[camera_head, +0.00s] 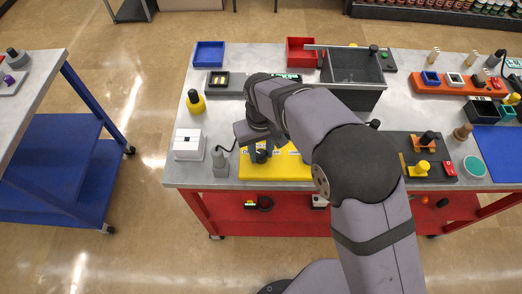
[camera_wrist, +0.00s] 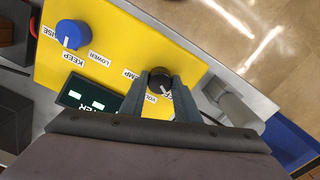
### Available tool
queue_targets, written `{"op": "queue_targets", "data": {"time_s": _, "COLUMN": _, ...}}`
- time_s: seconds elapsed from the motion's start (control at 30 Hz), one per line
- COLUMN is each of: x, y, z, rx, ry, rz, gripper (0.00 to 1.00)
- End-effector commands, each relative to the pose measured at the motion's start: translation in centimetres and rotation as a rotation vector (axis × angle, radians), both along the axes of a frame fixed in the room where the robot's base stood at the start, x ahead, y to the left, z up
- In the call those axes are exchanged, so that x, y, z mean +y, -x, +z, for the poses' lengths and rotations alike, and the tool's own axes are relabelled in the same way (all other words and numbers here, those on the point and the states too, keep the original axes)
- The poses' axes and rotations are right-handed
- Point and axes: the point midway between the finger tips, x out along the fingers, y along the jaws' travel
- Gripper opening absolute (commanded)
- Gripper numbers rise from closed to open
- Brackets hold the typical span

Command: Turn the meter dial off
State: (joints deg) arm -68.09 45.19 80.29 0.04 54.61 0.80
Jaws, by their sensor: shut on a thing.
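A yellow panel (camera_wrist: 110,35) carries a black dial (camera_wrist: 161,77) with a pale pointer mark, seen in the wrist view. My gripper (camera_wrist: 160,84) has its two fingers on either side of this dial and is shut on it. Labels beside the dial are partly covered by the fingers.
A blue dial (camera_wrist: 72,34) labelled raise, keep and lower is on the same panel. A grey upright part (camera_head: 220,163) with a cable stands just left of the panel, beside a white box (camera_head: 188,145). A dark grey bin (camera_head: 353,72) stands behind my arm.

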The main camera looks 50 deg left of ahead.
Motion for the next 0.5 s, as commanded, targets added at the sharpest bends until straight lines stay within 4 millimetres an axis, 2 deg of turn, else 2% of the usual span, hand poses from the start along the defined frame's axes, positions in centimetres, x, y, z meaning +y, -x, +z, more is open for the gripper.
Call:
{"op": "queue_targets", "data": {"time_s": 0.2, "x": 0.16, "y": -0.07, "z": 0.19, "rx": -0.003, "ry": -0.005, "rz": 0.003, "gripper": 0.07}}
{"op": "queue_targets", "data": {"time_s": 0.23, "x": 0.16, "y": -0.07, "z": 0.19, "rx": -0.003, "ry": -0.005, "rz": 0.003, "gripper": 0.34}}
{"op": "queue_targets", "data": {"time_s": 0.3, "x": 0.15, "y": -0.06, "z": 0.17, "rx": -0.003, "ry": -0.005, "rz": 0.003, "gripper": 0.48}}
{"op": "queue_targets", "data": {"time_s": 0.5, "x": 0.08, "y": -0.03, "z": 0.09, "rx": -0.002, "ry": -0.002, "rz": 0.001, "gripper": 0.48}}
